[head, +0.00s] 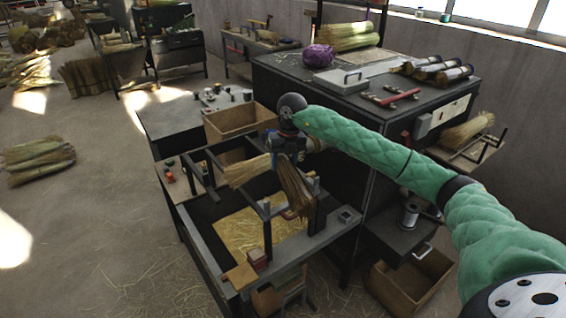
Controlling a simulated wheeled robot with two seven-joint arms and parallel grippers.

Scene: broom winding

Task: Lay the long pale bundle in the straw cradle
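A pale straw bundle (247,171) lies near the dark metal posts above the straw-lined bin (250,232). A darker brown bundle (296,188) hangs tilted just right of it, below my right gripper (287,152). My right arm reaches in from the right, and the gripper is at the upper ends of these bundles. Its fingers are too small and dark to show whether they are shut on either one. I cannot tell for sure which frame is the straw cradle; the dark post frame (267,235) stands over the bin. My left gripper is out of view.
A wooden box (236,122) stands behind the frame. The dark workbench (300,82) at the right carries a purple ball of twine (318,55), a pale bundle (347,36) and rolls (437,70). Another bundle (467,131) rests on a side rack.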

